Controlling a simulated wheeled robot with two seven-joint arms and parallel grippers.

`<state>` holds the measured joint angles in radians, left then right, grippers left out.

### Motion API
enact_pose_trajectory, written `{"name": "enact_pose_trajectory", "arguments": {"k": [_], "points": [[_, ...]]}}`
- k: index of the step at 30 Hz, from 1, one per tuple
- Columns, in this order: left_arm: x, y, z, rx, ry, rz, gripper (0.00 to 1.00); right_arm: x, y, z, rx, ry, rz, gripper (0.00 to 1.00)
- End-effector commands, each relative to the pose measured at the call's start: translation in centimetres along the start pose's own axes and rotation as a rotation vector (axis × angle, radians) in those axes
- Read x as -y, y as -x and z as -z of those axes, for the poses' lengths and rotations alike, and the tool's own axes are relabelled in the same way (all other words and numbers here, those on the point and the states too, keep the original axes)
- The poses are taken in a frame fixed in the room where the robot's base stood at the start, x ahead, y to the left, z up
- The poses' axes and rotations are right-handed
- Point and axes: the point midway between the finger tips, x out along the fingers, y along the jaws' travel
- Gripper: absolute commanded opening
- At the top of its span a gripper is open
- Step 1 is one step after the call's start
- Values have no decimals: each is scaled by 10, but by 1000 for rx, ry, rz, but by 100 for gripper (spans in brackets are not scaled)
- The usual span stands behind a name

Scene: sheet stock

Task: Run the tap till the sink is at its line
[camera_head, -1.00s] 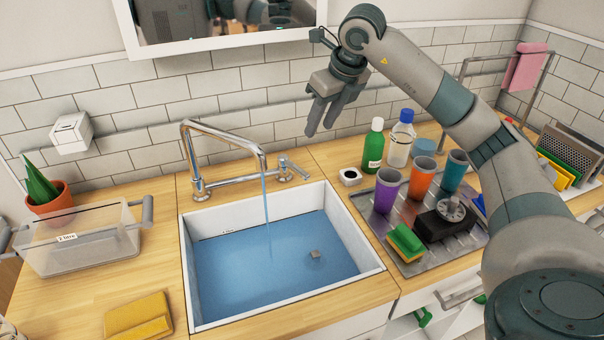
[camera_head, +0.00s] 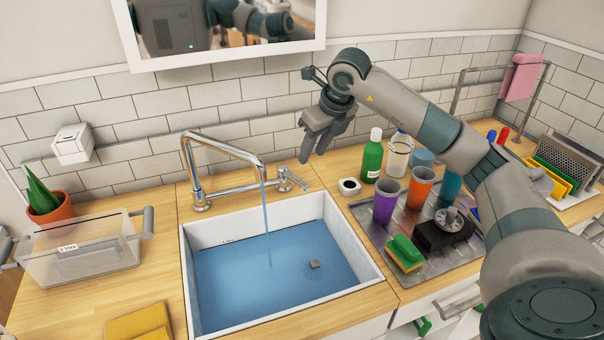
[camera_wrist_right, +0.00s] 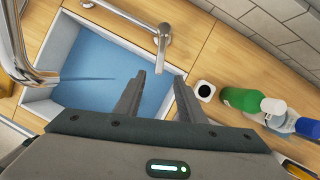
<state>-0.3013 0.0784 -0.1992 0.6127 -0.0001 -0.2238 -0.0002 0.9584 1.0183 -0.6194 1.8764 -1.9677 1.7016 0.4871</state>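The white sink (camera_head: 371,252) holds blue water (camera_head: 280,268), and a small grey block (camera_head: 314,264) shows in it. A small dark mark (camera_head: 231,240) is on its back wall, just above the water's edge; its text is too small to read. The chrome tap (camera_head: 222,146) pours a thin stream (camera_head: 266,225) into the sink. Its lever (camera_head: 292,180) is at the right end of the tap base. My right gripper (camera_head: 306,158) is open and empty, above and behind the lever, apart from it. In the wrist view the lever (camera_wrist_right: 163,42) lies beyond the spread fingertips (camera_wrist_right: 160,80). My left gripper is out of view.
Right of the sink are a white block (camera_head: 349,187), a green bottle (camera_head: 372,158), cups and a sponge (camera_head: 404,252) on a metal tray (camera_head: 437,262). A clear bin (camera_head: 82,250) and a yellow cloth (camera_head: 138,323) are at left. A mirror (camera_head: 222,50) hangs above.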

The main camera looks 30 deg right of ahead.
Motion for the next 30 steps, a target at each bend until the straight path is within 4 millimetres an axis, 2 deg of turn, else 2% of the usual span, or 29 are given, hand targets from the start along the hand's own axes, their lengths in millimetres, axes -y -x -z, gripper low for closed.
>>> {"name": "enact_pose_trajectory", "arguments": {"k": [12,18,24,30], "points": [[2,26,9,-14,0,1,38,0,-74,0,-4,-2,-2,36],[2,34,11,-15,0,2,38,0,-102,0,-2,-2,0,36],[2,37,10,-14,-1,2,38,0,-117,0,0,-1,0,36],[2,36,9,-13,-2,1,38,0,-119,0,1,0,1,36]]}}
